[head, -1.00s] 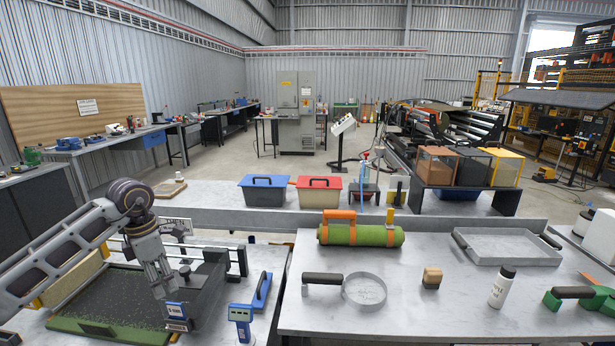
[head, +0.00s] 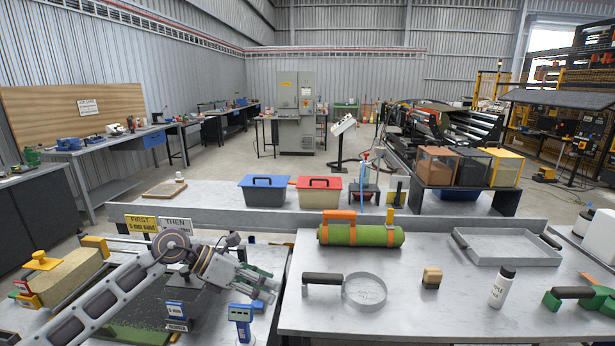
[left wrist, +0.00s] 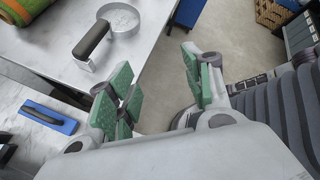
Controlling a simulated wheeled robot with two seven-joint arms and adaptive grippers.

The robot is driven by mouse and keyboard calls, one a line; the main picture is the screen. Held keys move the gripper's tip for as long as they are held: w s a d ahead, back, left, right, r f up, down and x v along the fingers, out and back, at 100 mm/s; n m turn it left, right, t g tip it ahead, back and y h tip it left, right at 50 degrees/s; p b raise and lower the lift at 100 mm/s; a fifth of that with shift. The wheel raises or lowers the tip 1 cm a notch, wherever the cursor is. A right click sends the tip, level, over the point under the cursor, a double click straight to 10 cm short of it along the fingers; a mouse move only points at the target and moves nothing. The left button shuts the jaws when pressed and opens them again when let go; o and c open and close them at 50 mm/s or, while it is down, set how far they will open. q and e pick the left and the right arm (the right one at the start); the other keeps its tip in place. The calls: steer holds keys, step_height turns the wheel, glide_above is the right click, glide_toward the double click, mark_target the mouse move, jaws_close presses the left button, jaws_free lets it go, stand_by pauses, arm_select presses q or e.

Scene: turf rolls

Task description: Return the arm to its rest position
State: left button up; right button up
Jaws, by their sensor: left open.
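My left arm comes in from the left in the head view, above the left bench. Its left gripper (head: 262,286) points right, near the gap between the two benches. In the left wrist view the gripper (left wrist: 165,92) has its green-padded fingers apart with nothing between them. A green turf roll (head: 375,236) with an orange clamp lies on the right bench. Dark and green turf (head: 125,333) lies on the left bench, partly hidden by my arm. My right gripper is not in view.
The right bench holds a round sieve (head: 364,291), a wooden block (head: 432,278), a white bottle (head: 502,287) and a metal tray (head: 507,246). Signs (head: 142,223) stand behind the left bench.

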arm_select(q)
steer(key=d+r+n+t+h, duration=0.7)
steer(key=r+n+t+h, duration=0.1)
steer(key=r+n, duration=0.25)
steer(key=w+a+f+n+t+y, duration=0.25)
steer(key=a+n+t+y, duration=0.35)
steer(key=n, duration=0.5)
steer(key=w+a+f+n+t+y, duration=0.2)
steer(key=a+f+n+t+y, duration=0.15)
steer(key=a+n+y, duration=0.55)
step_height(320, 180, down, 8)
steer(key=s+a+n+g+y, duration=0.2)
steer(key=s+n+g+y, duration=0.15)
steer(key=n, duration=0.35)
steer(key=s+a+f+n+g, duration=0.2)
steer(key=s+f+n+g, duration=0.75)
steer(key=s+f, duration=1.25)
steer(key=s+f+m+g, duration=0.1)
steer(key=s+f+g, duration=0.1)
steer(key=f, duration=1.4)
steer(key=s+f+m+g, duration=0.2)
steer(key=f, duration=1.4)
steer(key=s+a+f, duration=0.2)
steer(key=s+f, duration=0.7)
steer(key=s, duration=0.2)
steer(key=s+a+f, duration=0.3)
steer(key=s+f, duration=0.7)
steer(key=shift+s+a+f+g+y, duration=0.25)
steer(key=shift+s+g+y, duration=0.1)
steer(key=shift+g, duration=0.1)
